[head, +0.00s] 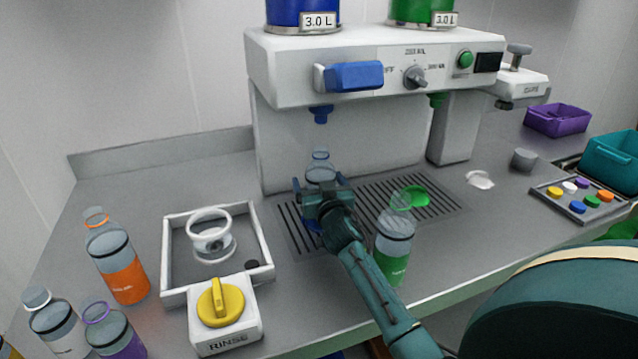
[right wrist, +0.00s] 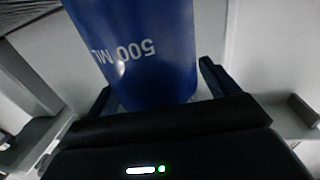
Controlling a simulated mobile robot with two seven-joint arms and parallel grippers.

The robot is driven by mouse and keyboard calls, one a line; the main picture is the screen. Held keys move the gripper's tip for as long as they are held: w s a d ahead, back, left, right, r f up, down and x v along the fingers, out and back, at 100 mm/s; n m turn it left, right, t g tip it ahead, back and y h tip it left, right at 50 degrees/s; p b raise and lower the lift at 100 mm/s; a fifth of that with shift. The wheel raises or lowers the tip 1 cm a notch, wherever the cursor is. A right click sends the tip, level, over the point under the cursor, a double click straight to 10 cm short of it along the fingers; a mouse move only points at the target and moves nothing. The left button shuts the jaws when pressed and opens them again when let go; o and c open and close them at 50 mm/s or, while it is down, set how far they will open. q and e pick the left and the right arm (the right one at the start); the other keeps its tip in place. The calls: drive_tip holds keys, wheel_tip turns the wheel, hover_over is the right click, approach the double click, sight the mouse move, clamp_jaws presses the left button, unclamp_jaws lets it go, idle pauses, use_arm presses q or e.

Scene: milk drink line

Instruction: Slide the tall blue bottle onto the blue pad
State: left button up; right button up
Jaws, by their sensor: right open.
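The tall blue bottle (head: 321,165) stands on the drip grate under the blue nozzle, its clear top showing behind my right gripper (head: 323,190). In the right wrist view its blue body (right wrist: 140,45), marked 500 ML, fills the space between the fingers of my right gripper (right wrist: 158,85). The jaws are open, one finger on each side of the bottle. A patch of blue shows low beside the gripper in the head view; I cannot tell whether it is bottle or pad. The blue pad is not clearly visible. My left gripper is not in view.
A green bottle (head: 393,245) stands right of my arm, by the green pad (head: 416,196). The drip grate (head: 286,222) lies below the dispenser (head: 340,125). A rinse station (head: 256,278) and an orange bottle (head: 117,262) are at left.

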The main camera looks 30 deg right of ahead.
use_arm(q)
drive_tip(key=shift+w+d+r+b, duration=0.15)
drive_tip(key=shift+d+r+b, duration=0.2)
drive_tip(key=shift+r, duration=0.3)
use_arm(e)
drive_tip(key=v, duration=1.3)
drive_tip(key=shift+s, duration=0.25)
drive_tip(key=shift+a, duration=0.1)
